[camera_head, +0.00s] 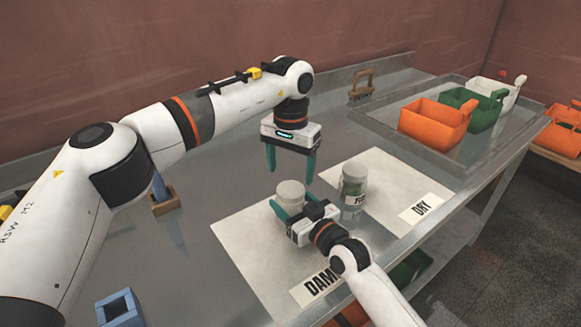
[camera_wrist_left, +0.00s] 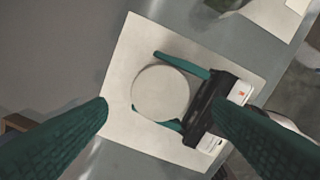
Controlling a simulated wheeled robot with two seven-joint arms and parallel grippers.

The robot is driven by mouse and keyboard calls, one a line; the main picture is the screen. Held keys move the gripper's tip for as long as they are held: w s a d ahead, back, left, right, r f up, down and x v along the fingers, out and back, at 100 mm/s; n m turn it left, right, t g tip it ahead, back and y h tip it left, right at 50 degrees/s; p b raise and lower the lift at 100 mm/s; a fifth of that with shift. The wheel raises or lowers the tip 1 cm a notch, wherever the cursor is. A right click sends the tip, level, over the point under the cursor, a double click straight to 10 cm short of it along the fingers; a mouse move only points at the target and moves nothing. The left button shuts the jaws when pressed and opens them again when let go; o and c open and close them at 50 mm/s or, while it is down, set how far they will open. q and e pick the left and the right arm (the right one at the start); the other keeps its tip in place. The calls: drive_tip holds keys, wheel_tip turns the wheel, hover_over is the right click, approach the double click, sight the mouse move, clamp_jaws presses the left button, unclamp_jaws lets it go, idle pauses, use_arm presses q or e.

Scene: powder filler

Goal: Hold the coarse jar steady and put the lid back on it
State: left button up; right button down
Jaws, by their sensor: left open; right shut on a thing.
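The jar in my right gripper (camera_head: 293,203) stands on the mat marked DAMP (camera_head: 252,241); its own label is hidden. A pale round lid (camera_head: 291,189) caps its top and looks level; how firmly it sits I cannot tell. My right gripper is shut around the jar's body, a finger on each side. My left gripper (camera_head: 290,177) hangs fingers down above and behind the jar, open and empty, apart from the lid. In the left wrist view the lid (camera_wrist_left: 160,93) lies below and between my left fingers.
A second lidded jar (camera_head: 353,185) stands close right on the mat marked DRY (camera_head: 393,192). A tray (camera_head: 375,126) with orange, green and white scoops is at the back right. A wooden-handled brush (camera_head: 361,87) stands behind.

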use_arm(q)
drive_tip(key=n, duration=0.7)
drive_tip(key=shift+r, duration=0.25)
drive_tip(key=n, duration=0.7)
drive_tip(key=shift+r, duration=0.2)
drive_tip(key=n, duration=0.6)
drive_tip(key=shift+r+n, duration=0.25)
drive_tip(key=shift+n, duration=0.15)
drive_tip(key=n, duration=0.6)
drive_tip(key=shift+r+n, duration=0.2)
drive_tip(key=shift+n, duration=0.2)
drive_tip(key=n, duration=0.4)
drive_tip(key=shift+r+n, duration=0.15)
drive_tip(key=shift+n, duration=0.15)
drive_tip(key=n, duration=0.6)
drive_tip(key=shift+r+n, duration=0.25)
drive_tip(key=shift+n, duration=0.15)
drive_tip(key=n, duration=0.4)
drive_tip(key=shift+r, duration=0.1)
drive_tip(key=n, duration=0.6)
drive_tip(key=shift+r, duration=0.2)
